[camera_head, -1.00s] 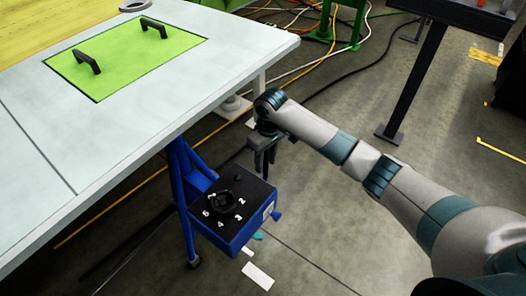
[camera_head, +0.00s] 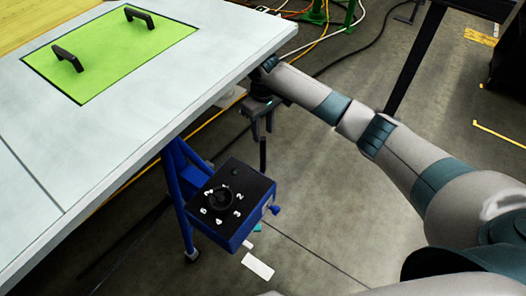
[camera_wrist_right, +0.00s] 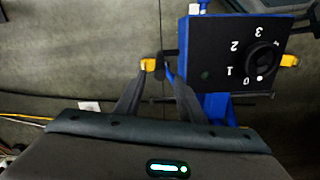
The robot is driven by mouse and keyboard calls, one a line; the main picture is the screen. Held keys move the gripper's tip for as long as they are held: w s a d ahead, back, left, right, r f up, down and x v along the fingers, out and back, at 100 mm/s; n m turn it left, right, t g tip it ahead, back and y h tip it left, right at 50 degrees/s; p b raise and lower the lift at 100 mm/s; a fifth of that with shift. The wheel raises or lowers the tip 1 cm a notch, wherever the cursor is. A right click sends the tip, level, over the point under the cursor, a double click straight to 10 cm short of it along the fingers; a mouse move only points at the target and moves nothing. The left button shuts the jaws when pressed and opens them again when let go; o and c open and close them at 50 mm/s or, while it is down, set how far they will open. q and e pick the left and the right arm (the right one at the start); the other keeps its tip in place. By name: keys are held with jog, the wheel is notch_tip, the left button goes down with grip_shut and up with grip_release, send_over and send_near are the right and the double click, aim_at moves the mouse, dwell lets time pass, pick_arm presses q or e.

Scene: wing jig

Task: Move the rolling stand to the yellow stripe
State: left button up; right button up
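The rolling stand (camera_head: 186,222) is blue, with a caster at its foot, and stands beside the table edge. It carries a box with a black top (camera_head: 238,186), a round dial and white numbers; the box also shows in the right wrist view (camera_wrist_right: 222,42). My right gripper (camera_head: 262,132) is beyond the box, beside the table edge, with its fingers apart. In the right wrist view its fingers (camera_wrist_right: 157,75) point towards a yellow-ended dark bar beside the box; contact cannot be told. Yellow floor marking (camera_head: 497,131) shows at the right. My left gripper is out of view.
The pale table (camera_head: 120,133) with a green panel (camera_head: 115,50) fills the left, its edge close to the stand and my right gripper. A dark post (camera_head: 415,60) stands at upper right. Cables cross the floor at the back. Open floor lies right of the stand.

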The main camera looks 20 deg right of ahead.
aim_at(263, 152)
jog(key=shift+f, duration=0.8)
notch_tip(263, 152, down, 9)
jog(key=shift+r, duration=0.15)
jog(key=shift+f, duration=0.85)
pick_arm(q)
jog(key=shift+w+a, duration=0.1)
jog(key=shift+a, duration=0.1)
pick_arm(e)
jog(key=c, duration=0.8)
grip_shut()
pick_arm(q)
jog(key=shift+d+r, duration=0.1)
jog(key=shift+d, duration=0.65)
pick_arm(e)
jog(key=shift+s+a, duration=0.1)
